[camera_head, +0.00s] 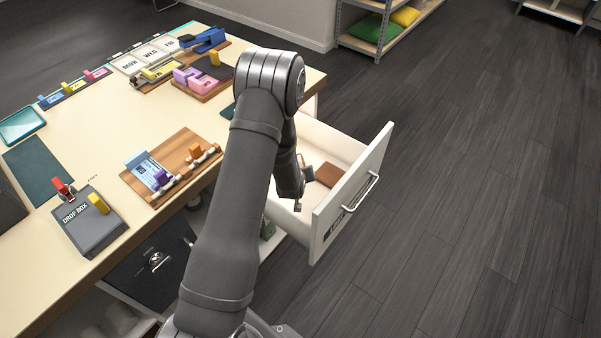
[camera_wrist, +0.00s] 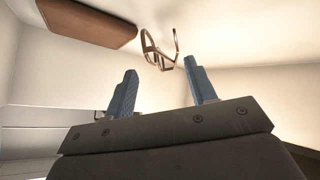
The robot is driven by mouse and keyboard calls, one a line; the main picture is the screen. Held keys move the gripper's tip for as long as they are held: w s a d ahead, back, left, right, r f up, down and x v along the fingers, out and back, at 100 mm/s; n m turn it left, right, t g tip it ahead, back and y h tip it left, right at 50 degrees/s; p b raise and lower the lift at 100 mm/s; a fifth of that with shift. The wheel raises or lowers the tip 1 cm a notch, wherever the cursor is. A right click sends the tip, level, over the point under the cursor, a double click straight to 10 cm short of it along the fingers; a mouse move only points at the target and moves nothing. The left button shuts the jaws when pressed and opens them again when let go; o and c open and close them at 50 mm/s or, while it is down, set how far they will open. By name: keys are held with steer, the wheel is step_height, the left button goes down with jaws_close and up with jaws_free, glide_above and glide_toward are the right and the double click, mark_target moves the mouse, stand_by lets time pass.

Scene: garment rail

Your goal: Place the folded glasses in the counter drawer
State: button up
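The folded glasses (camera_wrist: 158,52), with a thin brown frame, show in the wrist view just beyond my fingertips, over the pale drawer interior. Whether they lie fully on the drawer floor is hard to tell. My gripper (camera_wrist: 162,70) is open, its two blue-grey fingers apart with nothing between them. In the head view the counter drawer (camera_head: 352,190) is pulled out, and my gripper (camera_head: 301,192) reaches down inside it. My arm hides part of the drawer, and I cannot make out the glasses there.
A brown flat item (camera_head: 330,174) lies in the drawer; it also shows in the wrist view (camera_wrist: 88,22). The counter (camera_head: 90,135) holds a wooden board (camera_head: 165,160), a grey drop box (camera_head: 92,225) and several coloured clips. The drawer's front panel and walls surround my gripper. Open floor lies right.

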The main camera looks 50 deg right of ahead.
steer(key=shift+o, duration=0.3)
steer(key=shift+r, duration=0.1)
steer(key=shift+r, duration=0.2)
step_height(320, 180, up, 10)
steer(key=s+a, duration=0.1)
steer(key=a, duration=0.1)
steer(key=shift+f, duration=0.15)
steer(key=shift+f, duration=0.1)
